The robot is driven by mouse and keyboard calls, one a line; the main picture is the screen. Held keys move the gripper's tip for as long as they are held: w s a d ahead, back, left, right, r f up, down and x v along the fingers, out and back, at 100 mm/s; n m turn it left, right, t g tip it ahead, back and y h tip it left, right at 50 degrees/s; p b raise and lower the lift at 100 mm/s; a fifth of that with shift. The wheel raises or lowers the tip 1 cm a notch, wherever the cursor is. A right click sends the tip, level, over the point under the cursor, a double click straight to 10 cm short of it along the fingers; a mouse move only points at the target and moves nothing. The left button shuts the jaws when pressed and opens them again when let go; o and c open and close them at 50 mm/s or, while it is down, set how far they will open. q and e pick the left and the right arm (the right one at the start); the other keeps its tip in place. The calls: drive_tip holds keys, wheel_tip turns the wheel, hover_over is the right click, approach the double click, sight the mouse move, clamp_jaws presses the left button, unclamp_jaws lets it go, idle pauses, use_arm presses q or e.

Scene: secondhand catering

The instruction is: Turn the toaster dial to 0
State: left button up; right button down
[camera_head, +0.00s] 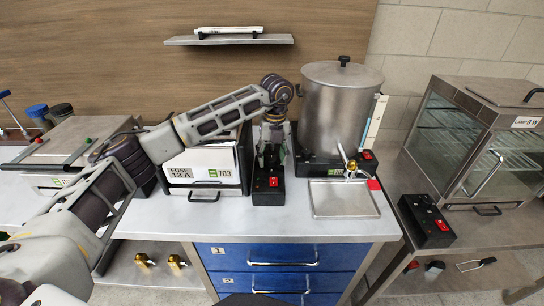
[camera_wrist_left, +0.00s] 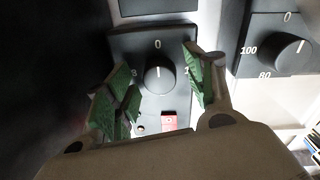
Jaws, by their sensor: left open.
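A black control box (camera_head: 268,192) with a red switch stands beside a white-fronted appliance (camera_head: 200,165) marked 703; I take it as the toaster's control. In the left wrist view its round black dial (camera_wrist_left: 159,80) has a white mark pointing up, about at the 0 above it. My left gripper (camera_head: 270,160) is over this box, pointing down. In the left wrist view the open green-padded fingers (camera_wrist_left: 158,72) are on either side of the dial, with gaps showing; contact cannot be told. The fingers partly cover the side numbers. My right gripper is out of view.
A steel urn (camera_head: 341,105) stands just right, with a brass tap and drip tray (camera_head: 345,200). Another dial (camera_wrist_left: 292,52), marked 0, 80 and 100, is close by on the right. A glass cabinet (camera_head: 485,140) and a separate black switch box (camera_head: 427,222) are farther right.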

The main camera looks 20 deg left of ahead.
sight(274, 158)
use_arm(q)
wheel_tip(274, 158, up, 12)
drive_tip(key=shift+w+d, duration=0.15)
drive_tip(key=shift+d, duration=0.15)
idle(0.6)
idle(0.3)
